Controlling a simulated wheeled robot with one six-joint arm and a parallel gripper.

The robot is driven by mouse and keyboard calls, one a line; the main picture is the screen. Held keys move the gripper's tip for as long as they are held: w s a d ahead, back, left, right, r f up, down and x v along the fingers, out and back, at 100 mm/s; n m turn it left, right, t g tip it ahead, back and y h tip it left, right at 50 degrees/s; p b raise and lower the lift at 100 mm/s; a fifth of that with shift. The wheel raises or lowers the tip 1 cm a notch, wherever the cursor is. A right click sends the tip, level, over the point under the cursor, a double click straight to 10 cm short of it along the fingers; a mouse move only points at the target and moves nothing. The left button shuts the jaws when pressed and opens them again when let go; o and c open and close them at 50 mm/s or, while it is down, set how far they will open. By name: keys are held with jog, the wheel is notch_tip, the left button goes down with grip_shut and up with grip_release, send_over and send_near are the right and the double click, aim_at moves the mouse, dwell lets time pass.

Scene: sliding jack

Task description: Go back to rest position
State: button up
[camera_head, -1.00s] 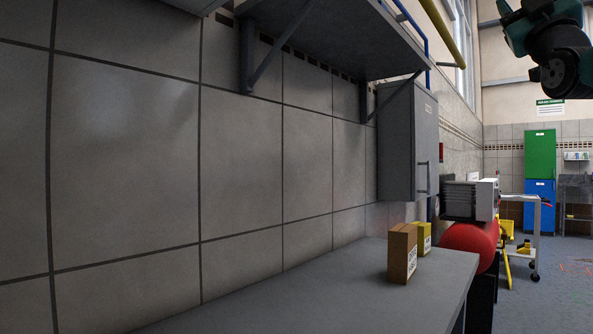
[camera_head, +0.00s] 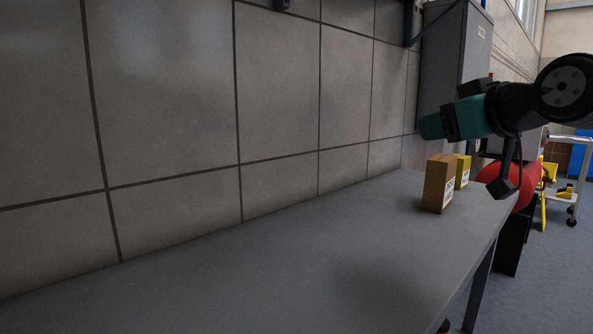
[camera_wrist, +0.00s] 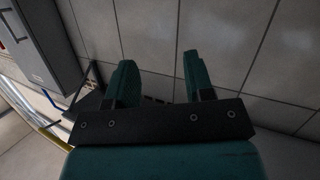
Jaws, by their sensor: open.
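My gripper (camera_head: 432,127) shows in the head view at the right, above the far end of the grey bench (camera_head: 250,265). Its teal end points left towards the tiled wall. In the wrist view my gripper (camera_wrist: 157,65) has its two teal fingers spread apart, with nothing between them and wall tiles behind. The gripper touches nothing that I can see. A brown box (camera_head: 436,185) and a yellow box (camera_head: 463,171) stand on the bench below the gripper, apart from it.
The tiled wall (camera_head: 170,110) runs along the bench's left side. A grey wall cabinet (camera_head: 442,60) hangs behind the gripper; it also shows in the wrist view (camera_wrist: 40,40). A red rounded object (camera_head: 526,188) and a trolley (camera_head: 582,170) stand beyond the bench. The near bench top is bare.

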jog(key=s+a+f+g, duration=0.2)
jog(key=s+f, duration=0.2)
jog(key=s+a+f+g, duration=0.3)
jog(key=s+f, duration=0.1)
jog(key=f, duration=0.1)
jog(key=s+a+f+g, duration=0.2)
jog(key=s+f+g, duration=0.1)
jog(key=s+f, duration=0.1)
jog(key=shift+a+f+n+y, duration=0.3)
jog(key=shift+f+y, duration=0.1)
jog(key=shift+f, duration=0.2)
jog(key=s+f+g+h, duration=0.1)
jog(key=s+f+g, duration=0.6)
jog(key=s, duration=0.7)
notch_tip(320, 180, down, 12)
jog(key=r+b, duration=0.1)
jog(key=b, duration=1)
notch_tip(320, 180, up, 33)
jog(key=p, duration=3.3)
jog(key=shift+a+n+t+p, duration=0.3)
jog(key=shift+a+t+p, duration=0.1)
jog(key=shift+f, duration=0.15)
